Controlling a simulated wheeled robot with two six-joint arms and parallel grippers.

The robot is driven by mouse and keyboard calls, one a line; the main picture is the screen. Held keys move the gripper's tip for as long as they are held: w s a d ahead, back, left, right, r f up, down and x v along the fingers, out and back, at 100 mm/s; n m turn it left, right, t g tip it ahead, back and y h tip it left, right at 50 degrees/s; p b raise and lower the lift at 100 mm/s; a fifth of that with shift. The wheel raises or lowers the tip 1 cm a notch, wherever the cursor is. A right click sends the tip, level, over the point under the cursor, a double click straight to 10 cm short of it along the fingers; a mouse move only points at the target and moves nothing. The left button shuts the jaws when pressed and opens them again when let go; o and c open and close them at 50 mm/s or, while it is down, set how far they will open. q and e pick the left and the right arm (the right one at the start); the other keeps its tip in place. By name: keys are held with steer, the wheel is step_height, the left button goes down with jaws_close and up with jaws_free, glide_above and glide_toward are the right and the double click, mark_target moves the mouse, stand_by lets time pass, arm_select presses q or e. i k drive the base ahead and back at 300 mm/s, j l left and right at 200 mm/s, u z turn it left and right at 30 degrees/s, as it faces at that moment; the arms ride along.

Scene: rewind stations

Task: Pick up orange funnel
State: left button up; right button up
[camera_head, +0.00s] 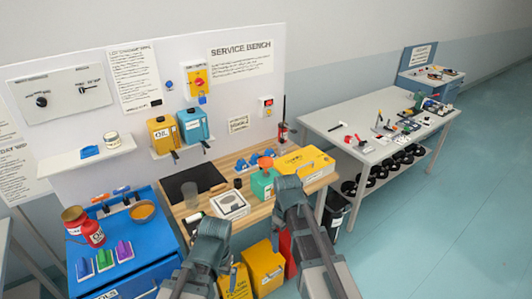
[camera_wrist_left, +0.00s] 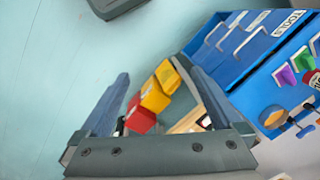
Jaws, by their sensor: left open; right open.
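The wooden bench (camera_head: 180,209) carries a white boxed item (camera_head: 230,204), a green container (camera_head: 263,184) and a yellow case (camera_head: 305,164). Yellow bins (camera_head: 264,267) stand below. Floor at right is clear.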

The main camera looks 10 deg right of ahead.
mark_target(265, 162)
steer(key=i+l+u, duration=0.2)
steer(key=i+l, duration=0.15)
steer(key=i+l+u, duration=0.2)
steer(key=i+l, duration=0.2)
steer(key=i+l+u, duration=0.2)
steer(key=l, duration=0.3)
steer(key=i+l+u, duration=0.2)
steer(key=i+l, duration=0.2)
steer(key=l, duration=0.15)
